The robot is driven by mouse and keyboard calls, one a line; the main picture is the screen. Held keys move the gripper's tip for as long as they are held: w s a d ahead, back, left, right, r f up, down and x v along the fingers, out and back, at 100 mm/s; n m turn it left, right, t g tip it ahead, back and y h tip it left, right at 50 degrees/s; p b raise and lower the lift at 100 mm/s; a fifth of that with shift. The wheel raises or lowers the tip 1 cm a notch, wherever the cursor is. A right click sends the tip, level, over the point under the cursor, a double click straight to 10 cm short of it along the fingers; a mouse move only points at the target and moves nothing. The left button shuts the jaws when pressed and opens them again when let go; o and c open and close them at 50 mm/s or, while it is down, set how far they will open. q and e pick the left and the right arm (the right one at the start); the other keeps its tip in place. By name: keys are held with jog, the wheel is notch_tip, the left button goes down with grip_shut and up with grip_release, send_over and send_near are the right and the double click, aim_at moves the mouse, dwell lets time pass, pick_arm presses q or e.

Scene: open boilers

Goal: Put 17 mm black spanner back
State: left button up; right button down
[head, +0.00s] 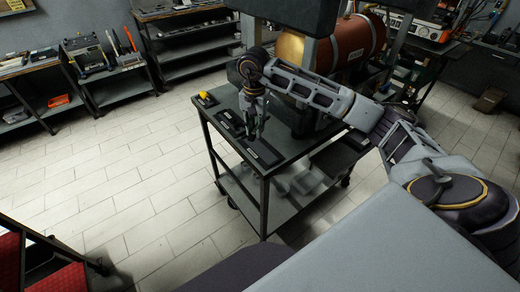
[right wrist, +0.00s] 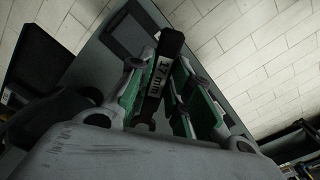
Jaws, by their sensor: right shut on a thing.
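My right gripper (head: 254,132) points down over the left part of the cart's top. In the right wrist view its green-padded fingers (right wrist: 160,95) are shut on the black spanner (right wrist: 170,45), which carries a white "17 mm" label. The spanner's far end shows beyond the fingers; the rest is hidden by the gripper. In the head view the spanner is too small to make out clearly. Black holders lie along the cart's left edge: one nearest me (head: 264,153) and one behind it (head: 229,120). My left gripper is not in view.
The cart's grey top (head: 290,146) has some bare room right of the holders. A yellow item (head: 204,95) sits at its far left corner. A copper-red boiler (head: 352,42) stands behind. Shelves (head: 102,66) line the back wall, with open tiled floor between.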

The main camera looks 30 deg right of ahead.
jog(key=shift+s+d+m, duration=0.1)
jog(key=shift+m, duration=0.8)
jog(key=p, duration=0.1)
send_over(257, 153)
jog(key=shift+f, duration=3.1)
jog(key=shift+f+p, duration=0.55)
jog(key=shift+f, duration=1.35)
jog(key=shift+f, duration=0.15)
